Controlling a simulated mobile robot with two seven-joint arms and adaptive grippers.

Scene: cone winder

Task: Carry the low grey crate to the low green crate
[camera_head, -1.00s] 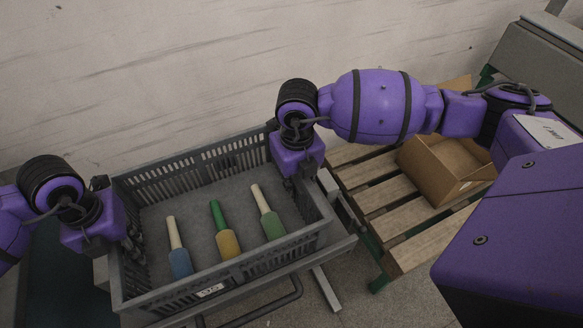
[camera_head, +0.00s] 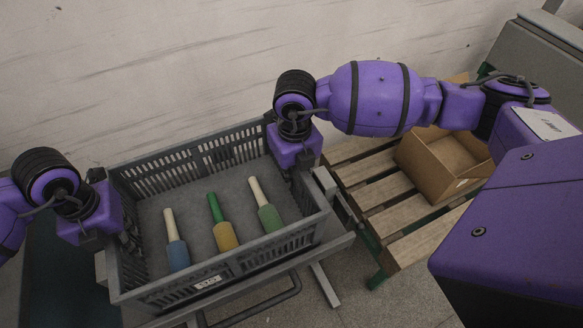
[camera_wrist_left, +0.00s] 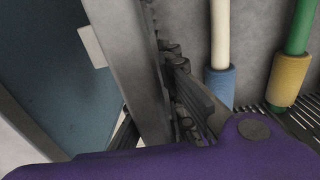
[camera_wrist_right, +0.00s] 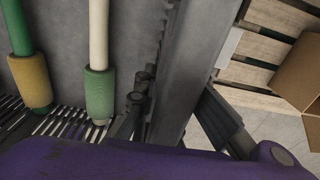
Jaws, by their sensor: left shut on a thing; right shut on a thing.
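The low grey crate (camera_head: 205,160) has slotted walls and a small label on its front wall. Three spools lie in it: one with a blue base (camera_head: 178,256), one with a yellow base (camera_head: 226,237) and one with a green base (camera_head: 270,218). My left gripper (camera_head: 124,238) is shut on the crate's left wall; the wall also shows in the left wrist view (camera_wrist_left: 130,60). My right gripper (camera_head: 302,180) is shut on the right wall, seen in the right wrist view (camera_wrist_right: 200,60). Fingertips are partly hidden. I see no low green crate.
A metal stand (camera_head: 338,241) is under and in front of the crate. A slatted wooden pallet (camera_head: 400,225) with an open cardboard box (camera_head: 425,172) is to the right. A pale wall (camera_head: 180,60) runs behind. Some grey floor is clear at the front right.

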